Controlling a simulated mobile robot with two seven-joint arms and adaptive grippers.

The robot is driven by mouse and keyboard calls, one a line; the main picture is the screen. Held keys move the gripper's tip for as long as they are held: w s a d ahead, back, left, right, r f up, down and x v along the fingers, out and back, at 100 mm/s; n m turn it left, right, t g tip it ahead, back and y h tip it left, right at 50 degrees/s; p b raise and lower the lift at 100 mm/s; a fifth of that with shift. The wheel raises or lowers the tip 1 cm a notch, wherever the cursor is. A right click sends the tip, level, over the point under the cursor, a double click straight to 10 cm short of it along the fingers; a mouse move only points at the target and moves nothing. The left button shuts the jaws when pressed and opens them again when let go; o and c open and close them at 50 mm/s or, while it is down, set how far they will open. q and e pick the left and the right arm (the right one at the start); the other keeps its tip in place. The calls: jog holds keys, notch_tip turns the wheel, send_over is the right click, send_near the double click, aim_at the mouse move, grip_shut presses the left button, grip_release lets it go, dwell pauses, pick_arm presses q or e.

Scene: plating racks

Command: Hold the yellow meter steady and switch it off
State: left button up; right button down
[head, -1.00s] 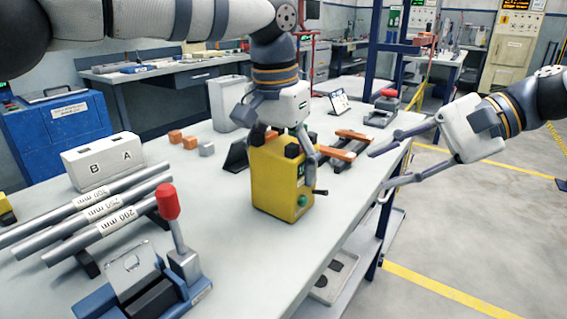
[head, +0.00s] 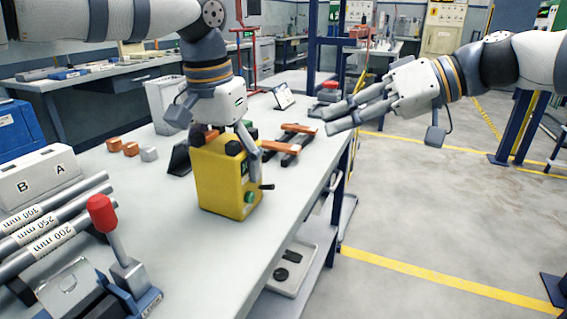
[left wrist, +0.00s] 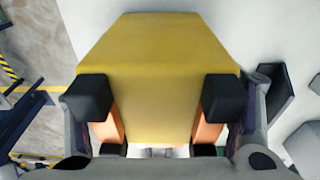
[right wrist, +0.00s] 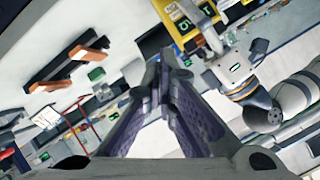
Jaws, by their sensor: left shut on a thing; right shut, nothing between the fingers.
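The yellow meter (head: 222,180) stands upright on the workbench, with black corner caps, a green round part (head: 249,197) and a dark lever (head: 266,187) low on its right-hand face. My left gripper (left wrist: 155,98) comes down from above and is shut on the meter, one finger on either side of it. The meter's body (left wrist: 160,60) fills the middle of the left wrist view. My right gripper (head: 334,118) is shut and empty, in the air to the right of the meter and apart from it. The right wrist view shows part of the meter (right wrist: 168,22) at the top.
Orange bars on a dark rack (head: 290,140) lie just behind the meter. A red-handled lever fixture (head: 103,214), grey rods (head: 50,222) and a white A/B block (head: 40,178) are at left. Small orange blocks (head: 115,145) lie behind. Floor beyond the bench's right edge is open.

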jog(key=shift+f, duration=0.15)
send_over(266, 187)
jog(key=w+d, duration=0.3)
jog(key=w, duration=0.1)
notch_tip(266, 187, down, 5)
jog(key=shift+s+a+f, duration=0.1)
jog(key=shift+s+f, duration=0.55)
jog(key=shift+f, duration=0.35)
jog(key=shift+s+f, duration=0.3)
jog(key=shift+f, duration=0.15)
jog(key=shift+s+d+f+t+y, duration=0.1)
jog(key=shift+d+f+t+y, duration=0.15)
jog(key=shift+y, duration=0.4)
jog(key=shift+s+d+f+t+y, duration=0.1)
jog(key=shift+d+f+t+y, duration=0.15)
jog(key=shift+y, duration=0.4)
jog(key=shift+s+d+f, duration=0.1)
jog(key=shift+d+f, duration=0.2)
jog(key=shift+f, duration=0.6)
dwell(0.4)
